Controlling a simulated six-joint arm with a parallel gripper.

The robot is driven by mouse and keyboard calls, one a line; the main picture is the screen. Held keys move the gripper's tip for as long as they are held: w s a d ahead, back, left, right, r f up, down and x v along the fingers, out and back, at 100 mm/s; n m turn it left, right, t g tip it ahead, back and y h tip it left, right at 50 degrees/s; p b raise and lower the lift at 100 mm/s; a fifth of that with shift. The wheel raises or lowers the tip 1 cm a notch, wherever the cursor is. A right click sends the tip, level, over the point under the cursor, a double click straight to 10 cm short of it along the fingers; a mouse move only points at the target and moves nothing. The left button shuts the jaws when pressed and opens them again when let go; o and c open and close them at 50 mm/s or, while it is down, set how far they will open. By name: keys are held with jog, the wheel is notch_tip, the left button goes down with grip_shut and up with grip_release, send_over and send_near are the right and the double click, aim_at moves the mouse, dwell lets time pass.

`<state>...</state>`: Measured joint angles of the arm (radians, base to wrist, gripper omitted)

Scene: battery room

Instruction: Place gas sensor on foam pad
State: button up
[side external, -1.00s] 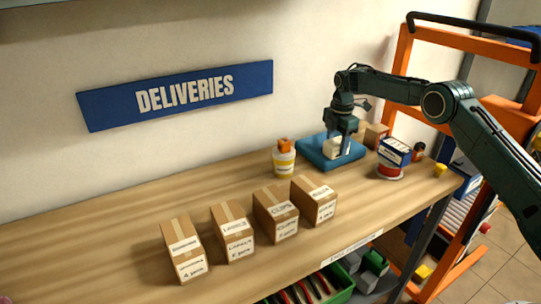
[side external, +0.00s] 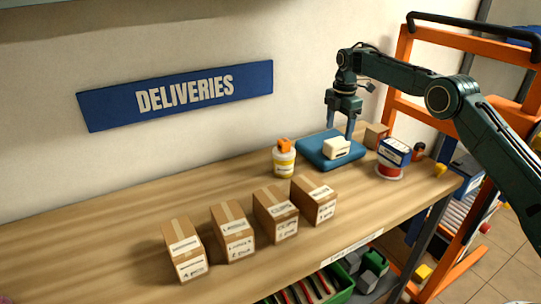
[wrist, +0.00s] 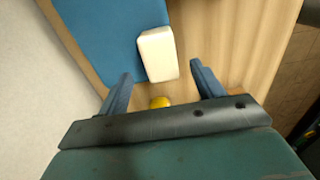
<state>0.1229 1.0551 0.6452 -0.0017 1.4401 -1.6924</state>
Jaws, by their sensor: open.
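The gas sensor, a small white block (side external: 336,148), lies on the blue foam pad (side external: 316,154) near its front right part. It also shows in the wrist view (wrist: 158,54), at the edge of the blue pad (wrist: 98,30). My gripper (side external: 340,135) is open and empty just above the sensor, apart from it. In the wrist view the two blue fingers (wrist: 160,84) stand apart, with the white block beyond and between them.
A white bottle with an orange cap (side external: 284,160) stands left of the pad. A small carton (side external: 376,136) and a blue-and-white box (side external: 394,152) on a red-rimmed disc stand to the right. Several labelled cartons (side external: 236,232) line the front. The bench's left part is clear.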

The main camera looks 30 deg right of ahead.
aim_at(339, 143)
notch_tip(339, 143, up, 6)
jog(key=shift+r, duration=0.15)
dwell(0.4)
jog(key=shift+r, duration=0.1)
dwell(0.6)
jog(key=s+a+r+m+t, duration=0.2)
jog(key=s+m, duration=0.4)
jog(key=s, duration=0.9)
jog(key=s+a+r+m+t, duration=0.1)
jog(key=s+a+r+m, duration=0.2)
jog(key=s, duration=1.3)
jog(key=s+a+r+m+t, duration=0.2)
jog(key=s+m, duration=0.7)
jog(key=s, duration=0.6)
jog(key=shift+s+a+r+t, duration=0.2)
jog(key=shift+a+r+t, duration=0.1)
jog(key=shift+a, duration=0.15)
